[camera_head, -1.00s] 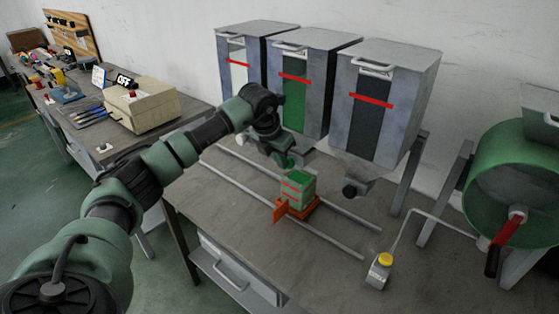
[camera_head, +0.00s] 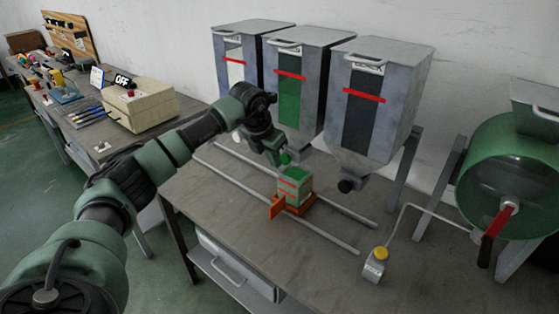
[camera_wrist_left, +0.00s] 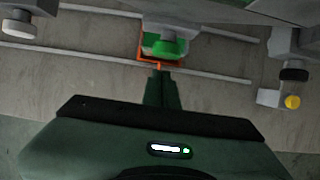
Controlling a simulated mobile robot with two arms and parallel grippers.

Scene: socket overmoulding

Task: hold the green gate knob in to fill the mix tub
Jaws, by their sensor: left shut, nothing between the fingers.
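The green gate knob (camera_head: 285,158) sits under the middle hopper (camera_head: 304,60), whose window shows green. It also shows in the left wrist view (camera_wrist_left: 166,46). My left gripper (camera_head: 275,157) is shut and empty, just in front of the knob. In the left wrist view its closed fingertips (camera_wrist_left: 158,73) point at the knob; I cannot tell whether they touch it. The mix tub (camera_head: 292,193) stands below on an orange carriage (camera_head: 277,208). Green shows in its open top, and red lines mark its side. My right gripper is not in view.
Two rails (camera_head: 335,238) run along the bench. Hoppers with a white window (camera_head: 235,69) and a black window (camera_head: 361,115) flank the middle one.

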